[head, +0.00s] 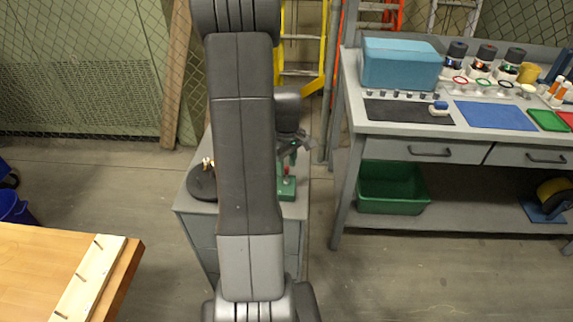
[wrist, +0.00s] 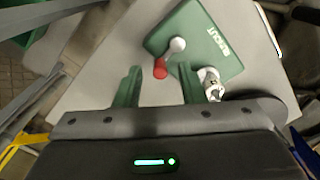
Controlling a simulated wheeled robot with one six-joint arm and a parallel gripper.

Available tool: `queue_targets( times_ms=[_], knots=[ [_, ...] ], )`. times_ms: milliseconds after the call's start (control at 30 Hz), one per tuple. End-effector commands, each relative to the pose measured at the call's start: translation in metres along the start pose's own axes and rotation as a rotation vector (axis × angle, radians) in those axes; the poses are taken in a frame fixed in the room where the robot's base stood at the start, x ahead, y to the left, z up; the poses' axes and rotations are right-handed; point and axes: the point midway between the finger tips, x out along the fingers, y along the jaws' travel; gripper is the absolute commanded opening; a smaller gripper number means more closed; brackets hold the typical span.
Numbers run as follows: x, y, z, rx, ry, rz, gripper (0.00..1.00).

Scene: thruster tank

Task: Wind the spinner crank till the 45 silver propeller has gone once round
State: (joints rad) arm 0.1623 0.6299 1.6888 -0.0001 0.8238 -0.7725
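The spinner is a green box with a white label. It sits on a grey cabinet top in the wrist view (wrist: 205,42) and shows partly behind my arm in the head view (head: 287,190). Its crank (wrist: 177,45) has a pale hub and a red knob (wrist: 160,68). A small silver part (wrist: 211,84) stands beside the right finger; I cannot tell if it is the propeller. My gripper (wrist: 157,78) is open, its green fingers apart, with the red knob just beyond and between the tips. I cannot tell whether they touch it. The gripper shows small in the head view (head: 292,148).
A black round stand (head: 202,184) with brass-coloured pieces is on the cabinet (head: 190,207), left of my arm. A workbench (head: 350,112) with a blue box (head: 402,66) stands right. A wooden table (head: 30,265) is front left. Open floor lies between them.

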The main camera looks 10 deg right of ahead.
Motion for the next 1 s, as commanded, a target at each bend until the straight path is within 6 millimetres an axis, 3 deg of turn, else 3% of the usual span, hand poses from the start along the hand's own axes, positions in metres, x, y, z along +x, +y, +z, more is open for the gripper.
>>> queue_targets(
  times_ms=[400, 533, 700, 1000],
  knots=[
    [-0.090, 0.001, -0.001, 0.000, 0.005, 0.005, 0.36],
    [-0.112, 0.001, -0.001, 0.000, 0.004, 0.004, 0.36],
    [-0.127, 0.000, 0.000, 0.000, 0.001, 0.001, 0.36],
    [-0.131, 0.000, 0.000, 0.000, 0.001, 0.001, 0.36]
  ],
)
